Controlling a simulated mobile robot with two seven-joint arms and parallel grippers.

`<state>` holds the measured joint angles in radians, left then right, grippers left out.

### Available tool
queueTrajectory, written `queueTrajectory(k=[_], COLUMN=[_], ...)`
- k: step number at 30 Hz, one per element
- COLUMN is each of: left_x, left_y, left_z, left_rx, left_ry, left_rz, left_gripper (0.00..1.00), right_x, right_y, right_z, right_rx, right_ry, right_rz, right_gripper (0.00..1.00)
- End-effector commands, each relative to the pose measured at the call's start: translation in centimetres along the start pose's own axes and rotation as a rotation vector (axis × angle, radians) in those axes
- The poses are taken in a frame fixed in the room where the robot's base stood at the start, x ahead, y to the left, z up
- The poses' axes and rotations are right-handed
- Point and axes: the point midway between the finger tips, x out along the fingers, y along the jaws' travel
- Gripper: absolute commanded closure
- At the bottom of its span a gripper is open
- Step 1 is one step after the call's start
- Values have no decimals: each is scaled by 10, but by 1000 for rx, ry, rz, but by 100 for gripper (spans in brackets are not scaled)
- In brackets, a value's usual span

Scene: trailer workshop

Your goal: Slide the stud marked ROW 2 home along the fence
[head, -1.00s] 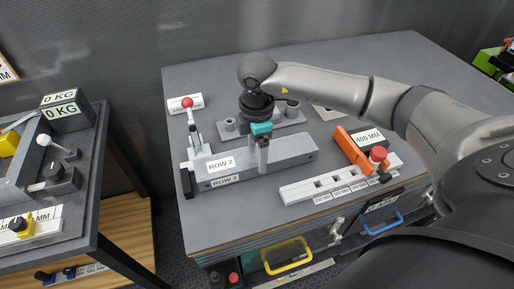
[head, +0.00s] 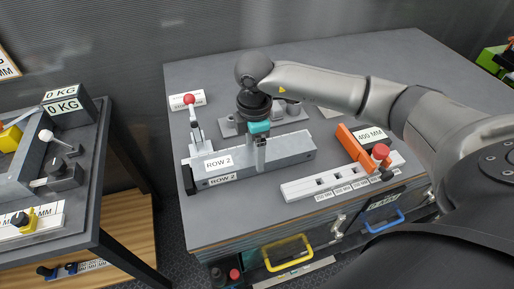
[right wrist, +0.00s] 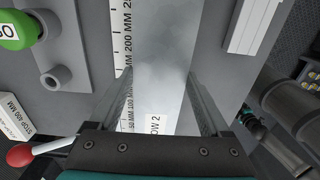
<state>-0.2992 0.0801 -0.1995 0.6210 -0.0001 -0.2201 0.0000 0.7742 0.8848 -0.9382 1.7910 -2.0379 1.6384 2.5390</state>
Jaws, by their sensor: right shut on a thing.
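The long grey metal stud (head: 290,149) lies on the bench, with ROW 2 labels on its top and front side near its left end. My right gripper (head: 260,155) points down and is shut across the stud, right of the labels. In the right wrist view the stud (right wrist: 160,60) runs between my two fingers, beside a millimetre scale strip (right wrist: 121,40). A lever with a red knob (head: 189,99) stands by the stud's left end. I cannot tell whether that end touches a stop. My left gripper is not in view.
In front lies a white rail (head: 300,190) with slots and length labels. An orange block (head: 354,146) and a red knob (head: 380,152) are at its right. Grey fittings (head: 292,108) stand behind the stud. Another bench (head: 95,205) is at left, across a gap.

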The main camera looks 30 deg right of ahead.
Motion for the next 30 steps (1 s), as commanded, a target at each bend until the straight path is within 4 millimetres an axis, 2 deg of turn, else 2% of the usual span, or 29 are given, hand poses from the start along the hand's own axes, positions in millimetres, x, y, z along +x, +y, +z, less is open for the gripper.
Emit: queueTrajectory(k=[7, 8, 12, 19, 23, 26, 30], left_x=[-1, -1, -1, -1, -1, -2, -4], left_y=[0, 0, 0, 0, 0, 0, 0], left_z=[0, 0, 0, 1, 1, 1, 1], left_rx=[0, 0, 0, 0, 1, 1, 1], left_ry=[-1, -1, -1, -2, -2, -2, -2], left_rz=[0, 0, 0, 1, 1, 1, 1], left_gripper=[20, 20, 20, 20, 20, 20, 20], right_x=[-1, -1, 0, 0, -8, -23, -55], right_y=[0, 0, 0, 0, 1, 1, 1], right_z=[-6, -5, -5, -5, -5, -5, -5], right_rx=[0, 1, 0, 0, 1, 0, -1], right_ry=[1, 1, 0, 0, 1, 2, 3], right_rz=[1, 1, 1, -1, 2, 4, 7], right_gripper=[90, 16, 0, 0, 0, 0, 0])
